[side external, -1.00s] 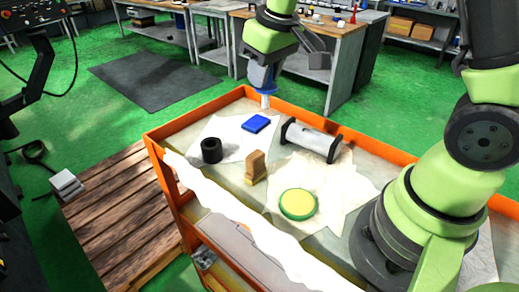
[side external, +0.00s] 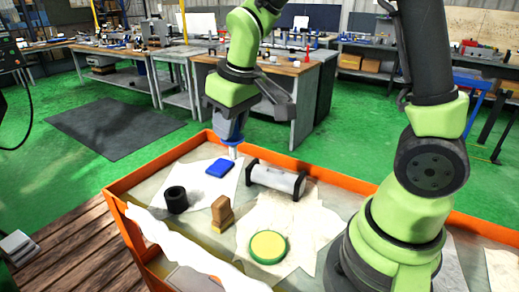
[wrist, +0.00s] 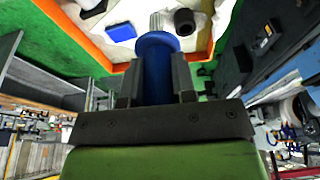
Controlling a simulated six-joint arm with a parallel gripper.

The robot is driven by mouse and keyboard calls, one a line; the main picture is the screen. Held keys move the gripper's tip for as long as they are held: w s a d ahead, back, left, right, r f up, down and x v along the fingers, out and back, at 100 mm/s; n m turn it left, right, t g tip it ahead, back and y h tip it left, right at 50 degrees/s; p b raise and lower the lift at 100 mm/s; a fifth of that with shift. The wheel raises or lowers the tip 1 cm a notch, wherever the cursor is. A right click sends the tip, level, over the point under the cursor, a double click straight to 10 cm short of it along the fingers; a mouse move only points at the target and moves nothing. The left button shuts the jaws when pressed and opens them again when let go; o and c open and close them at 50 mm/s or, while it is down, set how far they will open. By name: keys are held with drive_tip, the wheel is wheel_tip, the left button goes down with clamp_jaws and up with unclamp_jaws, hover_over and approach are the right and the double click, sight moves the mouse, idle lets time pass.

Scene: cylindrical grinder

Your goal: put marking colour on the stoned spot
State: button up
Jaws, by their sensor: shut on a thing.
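My gripper (side external: 231,118) is shut on a blue-handled tool with a pale tip (wrist: 157,55). The tool points down at the far edge of the orange cart, behind the blue pad (side external: 220,167). In the wrist view the tip shows between the blue pad (wrist: 121,32) and the black ring (wrist: 185,21). I cannot tell if the tip touches anything. A grey cylinder with black end plates (side external: 276,180) lies to the right of the pad. A yellow disc with a green rim (side external: 268,246) lies on a pale cloth. No stoned spot can be made out.
The black ring (side external: 176,199) and a wooden block on a yellowish base (side external: 221,213) stand on the cart top. The orange cart rim (side external: 150,165) is a raised edge around them. A white cloth hangs over the front edge. Workbenches stand behind.

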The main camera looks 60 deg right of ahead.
drive_tip(key=s+d+f+g, duration=0.1)
drive_tip(key=s+d+f, duration=0.1)
drive_tip(key=d, duration=0.5)
drive_tip(key=s+d+f+g, duration=0.1)
drive_tip(key=s+d+f, duration=0.1)
drive_tip(key=d, duration=0.5)
drive_tip(key=shift+s+d+f, duration=0.25)
drive_tip(key=shift+f, duration=0.45)
drive_tip(key=shift+f, duration=0.1)
drive_tip(key=shift+f, duration=2.5)
drive_tip(key=shift+f, duration=0.4)
drive_tip(key=shift+d, duration=0.25)
drive_tip(key=shift+a, duration=0.2)
